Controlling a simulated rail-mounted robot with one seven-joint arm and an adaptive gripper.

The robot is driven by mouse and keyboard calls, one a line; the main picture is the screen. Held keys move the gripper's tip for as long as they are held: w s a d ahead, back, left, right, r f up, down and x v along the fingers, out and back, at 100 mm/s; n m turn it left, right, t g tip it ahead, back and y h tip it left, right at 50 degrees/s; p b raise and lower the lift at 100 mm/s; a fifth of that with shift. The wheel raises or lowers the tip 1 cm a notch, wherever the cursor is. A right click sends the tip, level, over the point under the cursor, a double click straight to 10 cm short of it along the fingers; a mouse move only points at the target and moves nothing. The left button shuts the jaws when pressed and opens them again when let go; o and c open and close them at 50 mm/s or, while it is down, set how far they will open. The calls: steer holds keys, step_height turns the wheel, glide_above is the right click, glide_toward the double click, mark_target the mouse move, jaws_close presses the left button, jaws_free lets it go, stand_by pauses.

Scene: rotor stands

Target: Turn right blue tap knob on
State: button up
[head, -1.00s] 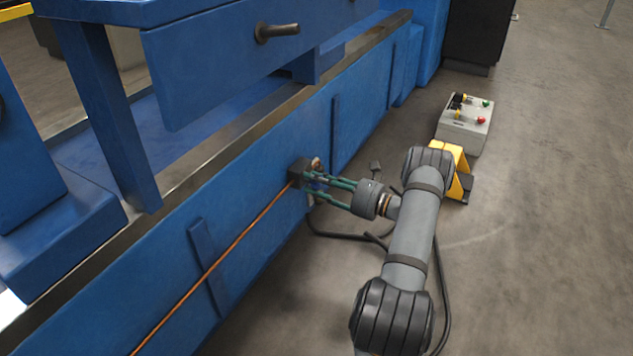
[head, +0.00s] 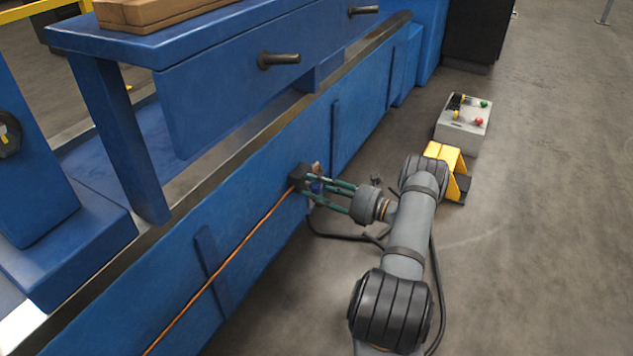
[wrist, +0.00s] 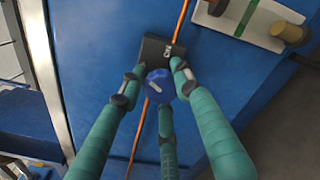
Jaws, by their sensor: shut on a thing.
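The blue tap knob (wrist: 160,84) shows in the wrist view in front of a black box (wrist: 155,50) with white lettering, fixed to the blue machine side. A pale mark shows on the knob's face. My gripper (wrist: 158,92) has teal fingers, which close around the knob from both sides and from below. In the head view my gripper (head: 318,190) reaches left to the black box (head: 300,178). The knob is hard to make out there behind the fingers.
An orange cable (head: 225,265) runs along the blue side panel (head: 270,210). A pale plate with a green strip (wrist: 250,18) and a brass knob (wrist: 291,33) sits at upper right. A yellow bracket (head: 455,170) and grey control box (head: 463,125) stand on the floor right of my arm.

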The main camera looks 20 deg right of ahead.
steer(key=m, duration=0.2)
steer(key=m+p, duration=0.1)
steer(key=m, duration=0.2)
steer(key=shift+w+d+r+m+p, duration=0.2)
steer(key=shift+d+r+m+p, duration=0.05)
steer(key=shift+d+m+p, duration=0.05)
steer(key=m, duration=0.5)
steer(key=shift+f+m+p, duration=0.15)
steer(key=shift+m+p, duration=0.15)
steer(key=shift+m, duration=0.1)
steer(key=o, duration=0.9)
steer(key=shift+f, duration=0.15)
steer(key=shift+c, duration=0.2)
steer(key=shift+o, duration=1.4)
steer(key=shift+s+a, duration=0.1)
steer(key=v, duration=1.2)
